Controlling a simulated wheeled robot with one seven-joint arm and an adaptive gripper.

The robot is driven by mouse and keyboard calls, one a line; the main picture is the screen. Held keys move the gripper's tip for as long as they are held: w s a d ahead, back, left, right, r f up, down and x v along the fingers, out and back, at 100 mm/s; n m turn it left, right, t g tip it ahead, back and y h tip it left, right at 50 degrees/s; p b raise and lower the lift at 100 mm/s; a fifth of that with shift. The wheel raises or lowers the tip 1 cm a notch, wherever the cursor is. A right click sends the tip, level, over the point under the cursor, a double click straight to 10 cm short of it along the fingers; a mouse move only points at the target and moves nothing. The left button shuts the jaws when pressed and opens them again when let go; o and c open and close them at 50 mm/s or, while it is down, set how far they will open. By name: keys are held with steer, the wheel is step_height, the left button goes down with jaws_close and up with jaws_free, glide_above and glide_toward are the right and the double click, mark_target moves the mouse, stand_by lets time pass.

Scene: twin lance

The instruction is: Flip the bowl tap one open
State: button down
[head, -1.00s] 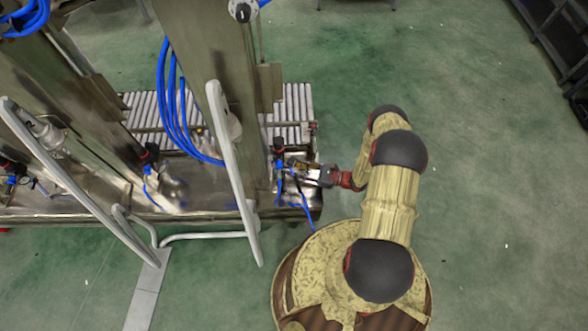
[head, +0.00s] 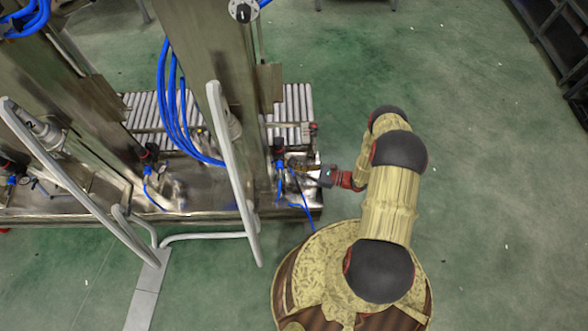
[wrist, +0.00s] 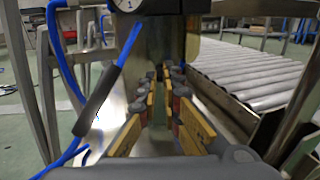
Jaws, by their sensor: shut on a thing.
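My gripper (head: 297,168) reaches in from the right to the steel machine's right end, beside a black-and-blue fitting (head: 279,163) at the foot of the right column. This fitting appears to be bowl tap one. In the wrist view my gripper's yellow-and-grey fingers (wrist: 162,85) point ahead and lie close together. They are shut on a thin part of the tap, which the fingers mostly hide. I cannot tell the lever's angle.
A blue hose with a black sleeve (wrist: 98,103) runs close left of the fingers. A roller conveyor (wrist: 250,72) lies to their right. A tall steel column (head: 205,70) and a pale slanted bar (head: 232,165) stand left of the gripper. Open green floor (head: 470,150) lies to the right.

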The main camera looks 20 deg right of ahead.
steer(key=n+g, duration=0.1)
steer(key=w+n+g+y, duration=0.1)
steer(key=g, duration=0.1)
steer(key=n+g+y, duration=0.1)
steer(key=shift+w+d+g, duration=0.25)
steer(key=shift+d+g, duration=0.05)
steer(key=shift+d, duration=0.1)
steer(key=c, duration=2)
jaws_free()
steer(key=v, duration=1.2)
steer(key=shift+f, duration=0.1)
